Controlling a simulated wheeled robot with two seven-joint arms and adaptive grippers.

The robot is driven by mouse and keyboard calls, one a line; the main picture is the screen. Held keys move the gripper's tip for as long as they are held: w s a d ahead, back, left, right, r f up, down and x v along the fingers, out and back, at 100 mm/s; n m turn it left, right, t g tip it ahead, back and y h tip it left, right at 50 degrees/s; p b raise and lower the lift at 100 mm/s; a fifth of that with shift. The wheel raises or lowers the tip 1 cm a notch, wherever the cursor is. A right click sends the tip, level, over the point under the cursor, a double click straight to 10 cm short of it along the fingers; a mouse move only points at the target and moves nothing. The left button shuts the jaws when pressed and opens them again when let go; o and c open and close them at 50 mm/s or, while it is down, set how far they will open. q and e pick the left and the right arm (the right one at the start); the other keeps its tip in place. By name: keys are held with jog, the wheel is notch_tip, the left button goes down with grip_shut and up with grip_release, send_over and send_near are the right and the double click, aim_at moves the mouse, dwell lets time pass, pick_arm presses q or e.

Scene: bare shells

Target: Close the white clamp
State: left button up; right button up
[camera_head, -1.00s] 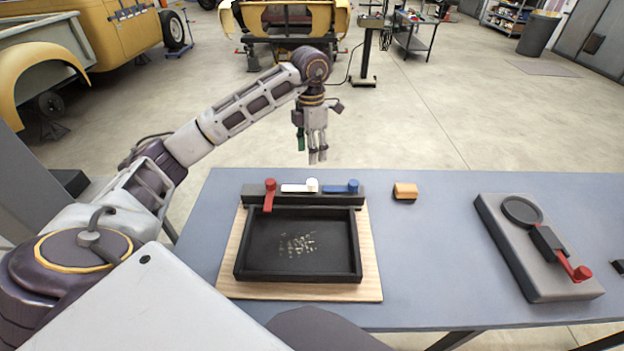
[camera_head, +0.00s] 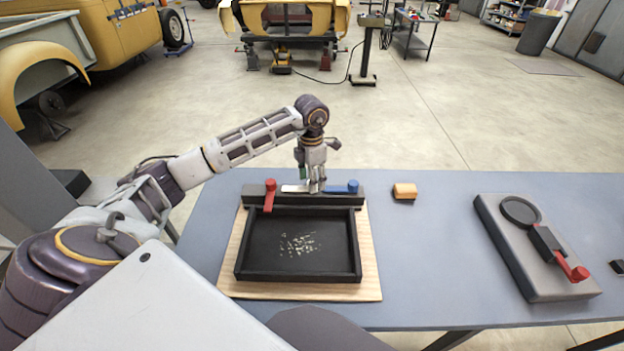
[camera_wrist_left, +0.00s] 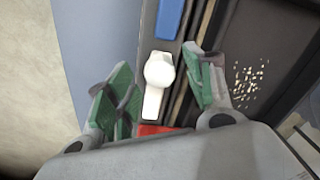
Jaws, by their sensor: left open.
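The white clamp (camera_head: 295,188) is on the black bar along the back of a black tray (camera_head: 240,262). Its lever lies along the bar, and my left gripper covers its knob in the head view. In the left wrist view the white clamp (camera_wrist_left: 158,72) shows whole, between the green-padded fingers. My left gripper (camera_head: 316,186) points down over it and is open, with gaps on both sides of the knob. The red clamp (camera_head: 270,192) beside it has its lever pointing over the tray. The blue clamp (camera_head: 345,188) lies along the bar. My right gripper is out of view.
The tray sits on a wooden board (camera_head: 228,285) on the blue-grey table (camera_head: 430,250). An orange block (camera_head: 405,191) lies right of the bar. A grey fixture (camera_head: 520,265) with a red lever stands farther right. The table between them is clear.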

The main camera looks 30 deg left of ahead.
pick_arm(q)
jog(key=shift+f, duration=0.3)
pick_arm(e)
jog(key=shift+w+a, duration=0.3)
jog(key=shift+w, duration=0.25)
pick_arm(q)
jog(key=c, duration=0.9)
jog(key=shift+c, duration=1.3)
grip_shut()
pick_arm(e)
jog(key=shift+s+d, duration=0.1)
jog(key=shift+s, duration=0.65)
